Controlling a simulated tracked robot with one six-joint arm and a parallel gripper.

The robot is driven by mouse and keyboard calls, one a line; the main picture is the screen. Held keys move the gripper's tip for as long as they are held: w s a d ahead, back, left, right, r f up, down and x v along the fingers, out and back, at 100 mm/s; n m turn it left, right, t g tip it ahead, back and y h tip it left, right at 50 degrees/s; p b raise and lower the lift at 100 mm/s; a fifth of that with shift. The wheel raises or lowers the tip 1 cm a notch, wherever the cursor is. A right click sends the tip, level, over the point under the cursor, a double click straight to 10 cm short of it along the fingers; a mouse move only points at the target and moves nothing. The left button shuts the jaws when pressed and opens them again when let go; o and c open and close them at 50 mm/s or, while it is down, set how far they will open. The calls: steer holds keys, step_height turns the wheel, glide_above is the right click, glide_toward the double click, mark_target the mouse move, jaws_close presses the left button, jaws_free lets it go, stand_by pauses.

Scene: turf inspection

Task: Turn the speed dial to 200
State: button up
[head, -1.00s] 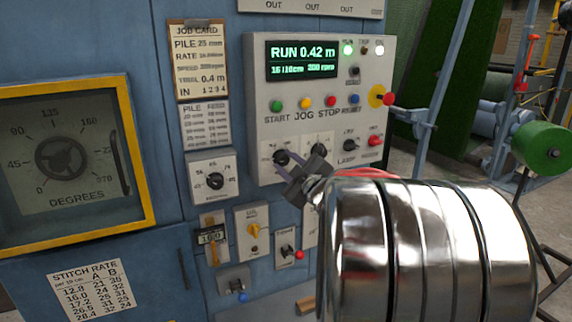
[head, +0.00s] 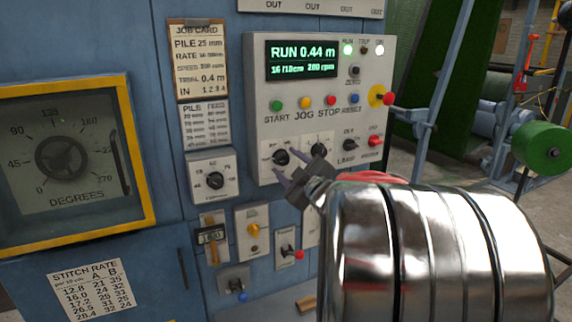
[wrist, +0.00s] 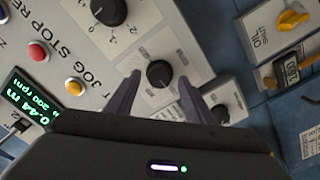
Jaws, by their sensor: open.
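The control panel (head: 330,110) has two black dials side by side in its lower part. The left black dial (head: 281,157) also shows in the wrist view (wrist: 159,74), framed between my fingers; its label is too small to read. The right black dial (head: 318,150) shows at the top of the wrist view (wrist: 108,10). My gripper (head: 290,176) is open and empty, just below and in front of the left dial, apart from it. The green display (head: 302,59) reads RUN 0.44 m and what looks like 200 rpm.
Coloured buttons (head: 304,102) and a red knob on yellow (head: 381,97) sit above the dials. Another dial (head: 215,180) on a separate plate is at left. Small switches (head: 287,250) sit below. The job card (head: 197,60) hangs at upper left.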

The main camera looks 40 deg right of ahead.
steer(key=v, duration=1.2)
steer(key=shift+s, duration=0.3)
steer(key=shift+a, duration=0.2)
steer(key=w+a+r+m+g, duration=0.2)
steer(key=w+a+g, duration=0.1)
steer(key=w+a, duration=0.6)
steer(key=s+a+f+m+g+y, duration=0.2)
steer(key=s+a+f+g, duration=0.2)
steer(key=s+a+f, duration=0.4)
steer(key=s+a+f+m+g+y, duration=0.2)
steer(key=s+a+f, duration=0.6)
steer(key=s+a, duration=0.4)
steer(key=a+g+y, duration=0.1)
steer(key=a+g, duration=0.1)
steer(key=a, duration=0.2)
steer(key=shift+g, duration=0.4)
steer(key=shift+s, duration=0.1)
